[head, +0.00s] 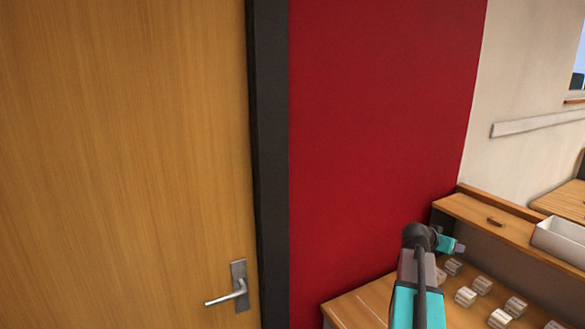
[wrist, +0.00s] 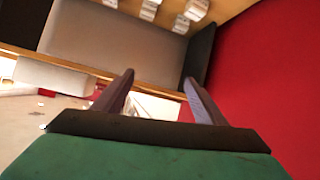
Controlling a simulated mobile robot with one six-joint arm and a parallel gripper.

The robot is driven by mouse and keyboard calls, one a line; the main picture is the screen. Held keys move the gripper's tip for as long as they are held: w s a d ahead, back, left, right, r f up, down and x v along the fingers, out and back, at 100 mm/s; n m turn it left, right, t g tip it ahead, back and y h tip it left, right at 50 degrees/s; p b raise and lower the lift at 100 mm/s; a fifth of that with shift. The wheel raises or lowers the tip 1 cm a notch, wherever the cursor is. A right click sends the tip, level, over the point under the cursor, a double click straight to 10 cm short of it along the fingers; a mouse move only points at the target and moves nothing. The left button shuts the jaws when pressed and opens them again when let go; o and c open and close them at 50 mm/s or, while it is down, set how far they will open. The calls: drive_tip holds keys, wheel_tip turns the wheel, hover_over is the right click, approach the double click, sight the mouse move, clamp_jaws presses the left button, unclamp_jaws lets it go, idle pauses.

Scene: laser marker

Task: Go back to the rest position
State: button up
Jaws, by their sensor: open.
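My gripper (wrist: 158,88) shows in the wrist view with its two dark fingers spread apart and nothing between them. In the head view my arm reaches up from the bottom edge at the lower right, over the wooden bench (head: 365,305). The gripper's fingers cannot be made out clearly in that view.
A wooden door (head: 120,150) with a metal handle (head: 237,287) fills the left. A red wall panel (head: 380,130) stands behind the bench. Several small pale blocks (head: 466,297) lie on the bench. A wooden shelf (head: 490,215) holds a white tray (head: 562,240).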

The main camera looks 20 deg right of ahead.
drive_tip(key=w+a+f+n+y, duration=0.2)
drive_tip(key=w+a+f, duration=0.2)
drive_tip(key=a+f, duration=0.45)
drive_tip(key=w+a+f+n+y, duration=0.25)
drive_tip(key=w+a+f, duration=0.2)
drive_tip(key=a, duration=0.75)
drive_tip(key=w+a+f+n+y, duration=0.2)
drive_tip(key=w+a+f, duration=0.1)
drive_tip(key=a+f, duration=0.6)
drive_tip(key=s+a+f+n+g+y, duration=0.1)
drive_tip(key=s+a+f+n+y, duration=0.2)
drive_tip(key=a, duration=0.9)
drive_tip(key=s+a+f+n+g+y, duration=0.1)
drive_tip(key=s+a+f+n, duration=0.15)
drive_tip(key=a+f, duration=0.6)
drive_tip(key=s+a+f+n+y, duration=0.2)
drive_tip(key=s+a, duration=0.1)
drive_tip(key=a, duration=1.2)
drive_tip(key=s+f+g+b, duration=0.3)
drive_tip(key=s+f+b, duration=0.4)
drive_tip(key=s+f, duration=0.6)
drive_tip(key=s+f+g+b, duration=0.3)
drive_tip(key=s+f+b, duration=0.4)
drive_tip(key=s+f, duration=0.6)
wheel_tip(320, 180, down, 6)
drive_tip(key=shift+d+r, duration=0.25)
drive_tip(key=shift+d, duration=0.15)
drive_tip(key=shift+w+h, duration=0.1)
drive_tip(key=shift+h, duration=0.15)
